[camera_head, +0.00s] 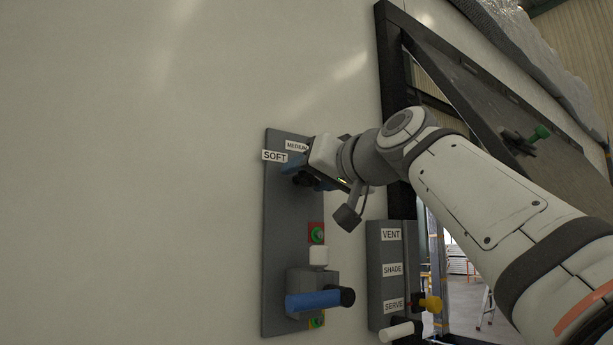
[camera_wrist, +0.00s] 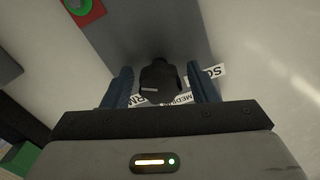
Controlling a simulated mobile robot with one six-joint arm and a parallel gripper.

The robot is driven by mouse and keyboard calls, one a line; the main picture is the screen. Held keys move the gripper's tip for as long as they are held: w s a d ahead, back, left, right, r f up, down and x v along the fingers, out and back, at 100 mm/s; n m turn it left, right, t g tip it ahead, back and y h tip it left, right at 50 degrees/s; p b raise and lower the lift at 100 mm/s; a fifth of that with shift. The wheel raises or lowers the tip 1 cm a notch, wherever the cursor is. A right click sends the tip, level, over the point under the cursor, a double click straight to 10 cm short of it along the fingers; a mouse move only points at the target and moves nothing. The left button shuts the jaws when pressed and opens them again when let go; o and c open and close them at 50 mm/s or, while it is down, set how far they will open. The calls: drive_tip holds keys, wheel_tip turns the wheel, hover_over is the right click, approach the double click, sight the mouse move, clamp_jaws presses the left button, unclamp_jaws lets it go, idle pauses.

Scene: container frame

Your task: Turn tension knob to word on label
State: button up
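The tension knob (camera_wrist: 159,78) is a dark block on the grey panel (camera_wrist: 150,28), with a small pale mark on its face. In the wrist view it stands between the two blue fingers of my gripper (camera_wrist: 160,82), with a gap on each side. The gripper is open around the knob. Labels MEDIUM (camera_wrist: 178,100), SOFT (camera_wrist: 210,73) and part of FIRM (camera_wrist: 128,101) surround it. In the head view my gripper (camera_head: 312,181) reaches the panel's upper part below SOFT (camera_head: 274,156) and MEDIUM (camera_head: 296,146), hiding most of the knob. Which word the knob points to is unclear.
Lower on the panel are a green button on red (camera_head: 317,233) and a blue-handled lever (camera_head: 314,300). Right of it stands a box labelled VENT, SHADE, SERVE (camera_head: 374,270) with a yellow knob (camera_head: 432,303). A tilted hatch (camera_head: 500,110) is at right. The wall left is bare.

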drive_tip(key=c, duration=0.7)
drive_tip(key=shift+a, duration=0.35)
drive_tip(key=shift+c, duration=0.7)
drive_tip(key=shift+d, duration=0.4)
drive_tip(key=shift+a, duration=0.1)
drive_tip(key=shift+m, duration=0.3)
drive_tip(key=m+p, duration=0.2)
drive_tip(key=m, duration=0.3)
drive_tip(key=shift+m, duration=0.3)
drive_tip(key=m+p, duration=0.1)
drive_tip(key=m, duration=0.4)
drive_tip(key=shift+w+f+p, duration=0.1)
drive_tip(key=shift+p, duration=0.2)
drive_tip(key=shift+f+m, duration=0.1)
drive_tip(key=shift+m, duration=0.2)
